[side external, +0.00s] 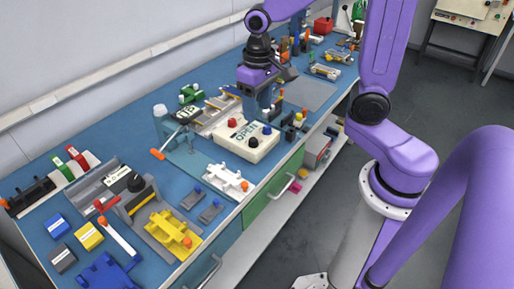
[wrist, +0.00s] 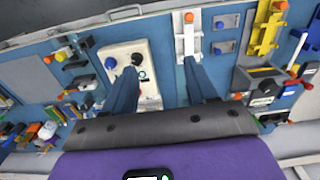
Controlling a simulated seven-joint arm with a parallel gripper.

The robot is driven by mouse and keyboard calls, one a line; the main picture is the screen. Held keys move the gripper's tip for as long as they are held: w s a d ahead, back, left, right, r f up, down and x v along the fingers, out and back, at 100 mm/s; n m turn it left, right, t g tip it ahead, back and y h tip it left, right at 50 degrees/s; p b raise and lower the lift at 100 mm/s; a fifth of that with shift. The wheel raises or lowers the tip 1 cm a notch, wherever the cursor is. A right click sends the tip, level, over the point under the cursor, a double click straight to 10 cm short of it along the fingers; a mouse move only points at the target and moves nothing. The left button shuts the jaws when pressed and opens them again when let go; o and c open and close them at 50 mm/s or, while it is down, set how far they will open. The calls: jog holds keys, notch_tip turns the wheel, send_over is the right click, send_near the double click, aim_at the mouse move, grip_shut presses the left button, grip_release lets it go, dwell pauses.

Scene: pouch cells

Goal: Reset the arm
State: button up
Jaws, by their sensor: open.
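The cream box (wrist: 111,52) lies below and beside the left finger there.
A yellow fixture (side external: 170,232), small grey blocks (side external: 210,213), and blue, yellow and grey boxes (side external: 89,236) crowd the near end. A green clamp (side external: 190,94) and trays stand near the wall. A grey mat (side external: 308,94) is bare.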

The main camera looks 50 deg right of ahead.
jog(key=s+a+n, duration=0.1)
jog(key=s+n, duration=1.1)
jog(key=s, duration=0.6)
jog(key=shift+s+a+r, duration=0.2)
jog(key=shift+s, duration=0.1)
